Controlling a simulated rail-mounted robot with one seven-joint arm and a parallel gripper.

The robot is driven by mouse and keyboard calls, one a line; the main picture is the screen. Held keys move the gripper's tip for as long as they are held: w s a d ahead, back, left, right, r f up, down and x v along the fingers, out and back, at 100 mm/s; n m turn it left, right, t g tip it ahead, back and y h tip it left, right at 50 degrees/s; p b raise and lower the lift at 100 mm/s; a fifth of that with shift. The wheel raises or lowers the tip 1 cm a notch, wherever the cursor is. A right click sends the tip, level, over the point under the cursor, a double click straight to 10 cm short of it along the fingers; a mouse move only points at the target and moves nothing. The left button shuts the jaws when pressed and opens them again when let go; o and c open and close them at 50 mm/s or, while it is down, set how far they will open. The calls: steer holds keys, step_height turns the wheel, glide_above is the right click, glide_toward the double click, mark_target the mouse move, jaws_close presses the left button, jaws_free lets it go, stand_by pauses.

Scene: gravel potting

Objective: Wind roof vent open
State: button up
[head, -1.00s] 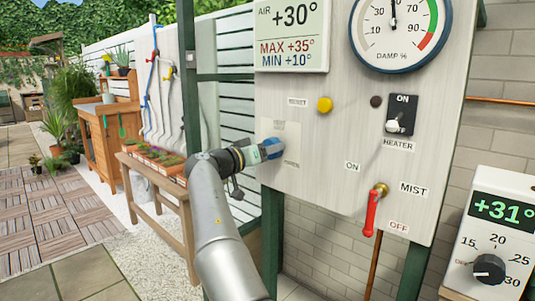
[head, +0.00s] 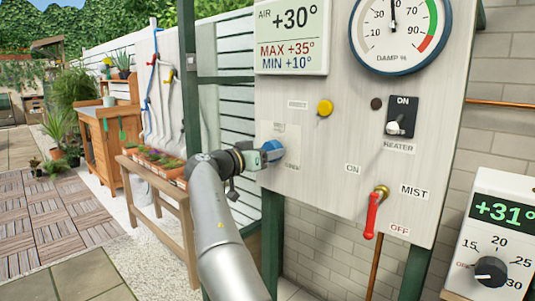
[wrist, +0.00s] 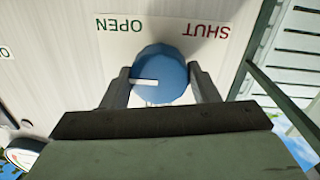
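The roof vent's winder is a round blue knob (wrist: 168,66) on a white plate (wrist: 165,32) on the panel. In the wrist view, the plate's OPEN and SHUT labels appear upside down, OPEN at left and SHUT at right. The knob's white pointer mark points left, to the OPEN side. My gripper (wrist: 160,84) has one finger on each side of the knob and appears closed on it. In the head view, the blue knob (head: 272,151) is at the panel's lower left, with my gripper (head: 262,154) against it. The vent itself is not in view.
The panel (head: 335,180) also holds a yellow button (head: 324,107), a heater switch (head: 400,117) and a red mist lever (head: 372,214), all right of my gripper. A green post (head: 272,235) stands below it. A wooden bench (head: 160,190) with potted plants is at left.

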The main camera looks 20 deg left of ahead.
steer(key=o, duration=0.4)
steer(key=b+v, duration=0.1)
steer(key=v, duration=1.6)
steer(key=shift+s+a, duration=0.2)
steer(key=shift+r, duration=0.1)
